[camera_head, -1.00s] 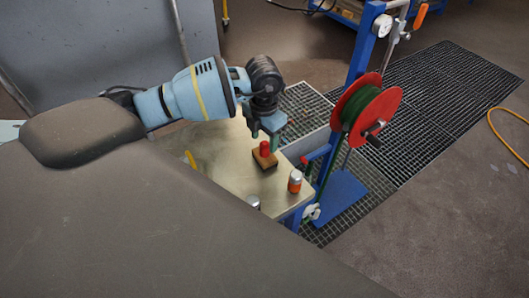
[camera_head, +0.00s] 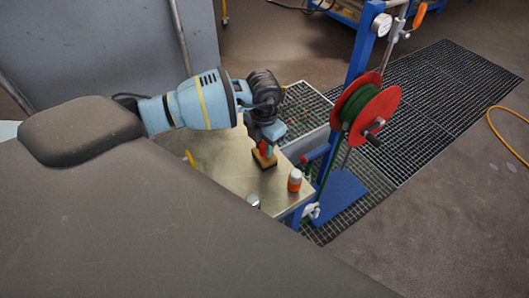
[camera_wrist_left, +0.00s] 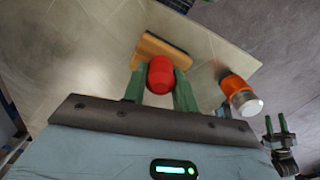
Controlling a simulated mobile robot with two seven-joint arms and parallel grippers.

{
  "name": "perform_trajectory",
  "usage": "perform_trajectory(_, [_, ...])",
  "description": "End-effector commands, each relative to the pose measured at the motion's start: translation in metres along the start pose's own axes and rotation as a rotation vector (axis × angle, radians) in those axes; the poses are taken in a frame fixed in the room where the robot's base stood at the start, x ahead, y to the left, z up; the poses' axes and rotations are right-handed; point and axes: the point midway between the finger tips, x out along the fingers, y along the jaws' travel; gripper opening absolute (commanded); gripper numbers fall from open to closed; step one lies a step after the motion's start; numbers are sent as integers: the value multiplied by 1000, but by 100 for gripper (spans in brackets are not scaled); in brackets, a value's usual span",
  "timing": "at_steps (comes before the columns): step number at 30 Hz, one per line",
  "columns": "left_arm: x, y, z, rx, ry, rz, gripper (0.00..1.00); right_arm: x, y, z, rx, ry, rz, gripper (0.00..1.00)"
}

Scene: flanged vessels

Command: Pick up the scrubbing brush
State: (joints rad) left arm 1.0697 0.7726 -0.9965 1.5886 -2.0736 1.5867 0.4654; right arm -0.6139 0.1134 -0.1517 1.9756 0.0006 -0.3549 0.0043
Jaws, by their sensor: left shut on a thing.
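The scrubbing brush (camera_head: 264,160) has a wooden block and a red knob. It stands on the metal table top (camera_head: 222,160) near its right edge. My left gripper (camera_head: 266,147) is above it, with its green fingers on either side of the red knob. In the left wrist view the brush (camera_wrist_left: 160,48) shows its wooden block behind the red knob. The left gripper (camera_wrist_left: 160,80) is shut on that knob there. The block appears to rest on the table.
An orange and white bottle (camera_head: 294,181) stands at the table corner, close to the brush. A silver-topped item (camera_head: 253,200) is at the near edge. A yellow item (camera_head: 190,158) lies at the left. A blue post with a red and green reel (camera_head: 365,110) rises right of the table.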

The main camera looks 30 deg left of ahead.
Motion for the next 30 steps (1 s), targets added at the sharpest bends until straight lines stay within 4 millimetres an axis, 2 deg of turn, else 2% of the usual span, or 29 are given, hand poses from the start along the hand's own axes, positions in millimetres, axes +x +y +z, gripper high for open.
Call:
perform_trajectory(8, [-9, 0, 1, 0, -5, 0, 1, -1, 3, 0, -12, -1, 0, 45])
perform_trajectory(21, [-84, 0, 1, -1, -5, 1, 1, -1, 2, -2, -9, 3, 0, 45])
perform_trajectory(25, [-96, 0, 1, 0, -3, 0, 1, 0, 1, -2, -4, 3, 0, 45])
perform_trajectory(30, [-101, 0, 0, -1, -2, 0, 1, 0, 0, -2, 2, 4, 1, 45])
